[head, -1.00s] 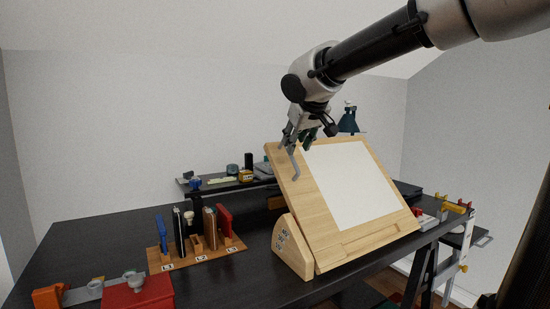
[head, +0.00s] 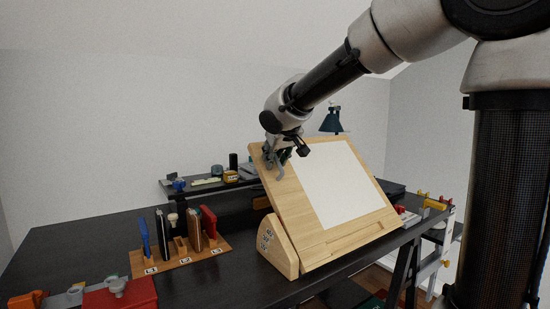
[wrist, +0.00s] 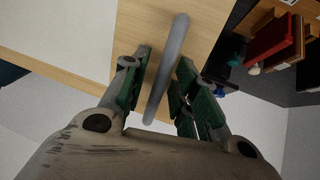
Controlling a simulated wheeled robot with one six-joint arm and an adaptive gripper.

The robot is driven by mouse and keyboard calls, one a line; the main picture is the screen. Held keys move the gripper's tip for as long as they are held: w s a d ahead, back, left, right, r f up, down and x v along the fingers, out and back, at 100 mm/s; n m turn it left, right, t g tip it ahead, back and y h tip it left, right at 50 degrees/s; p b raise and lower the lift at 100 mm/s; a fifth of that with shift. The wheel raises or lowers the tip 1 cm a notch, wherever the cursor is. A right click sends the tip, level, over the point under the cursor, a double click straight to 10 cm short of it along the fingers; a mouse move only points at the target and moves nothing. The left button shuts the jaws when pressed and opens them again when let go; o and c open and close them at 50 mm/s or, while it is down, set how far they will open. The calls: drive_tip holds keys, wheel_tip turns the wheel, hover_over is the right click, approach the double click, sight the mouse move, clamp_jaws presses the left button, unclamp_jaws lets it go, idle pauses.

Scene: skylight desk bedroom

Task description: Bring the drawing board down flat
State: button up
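The drawing board (head: 380,212) is a light wooden panel with a white sheet (head: 335,185) on it. It stands tilted up on the desk, its upper edge high at the back. A wooden side block (head: 278,247) with dark markings stands at its lower left. A grey bent lever (head: 278,172) sits by the board's upper left edge; it shows as a grey bar in the wrist view (wrist: 168,70). My gripper (head: 275,158) is at this lever. In the wrist view its green-padded fingers are apart (wrist: 164,65), one on each side of the bar, with gaps showing.
The black desk (head: 90,245) carries a wooden rack (head: 190,255) of upright items left of the board and a red box (head: 120,293) at front left. A low shelf (head: 205,187) and a dark lamp (head: 332,122) stand behind. Coloured clamps (head: 433,203) are at the right.

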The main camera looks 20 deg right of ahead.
sight(256, 150)
clamp_jaws()
drive_tip(key=w+f, duration=0.1)
drive_tip(key=w+a+f+g, duration=0.1)
drive_tip(key=w+f, duration=0.1)
drive_tip(key=w+f+g, duration=0.1)
drive_tip(key=w, duration=0.1)
drive_tip(key=shift+w+a+f+h, duration=0.15)
drive_tip(key=shift+a+f+h, duration=0.2)
drive_tip(key=shift+f+h, duration=0.05)
drive_tip(key=w+a+f+g, duration=0.1)
drive_tip(key=w+f+g, duration=0.2)
drive_tip(key=f, duration=0.4)
drive_tip(key=shift+w+a+n+h, duration=0.2)
drive_tip(key=shift+w+n+h, duration=0.15)
drive_tip(key=shift+w, duration=0.4)
drive_tip(key=shift+o, duration=1.5)
unclamp_jaws()
drive_tip(key=shift+r, duration=0.1)
drive_tip(key=v, duration=1.2)
drive_tip(key=shift+w, duration=0.15)
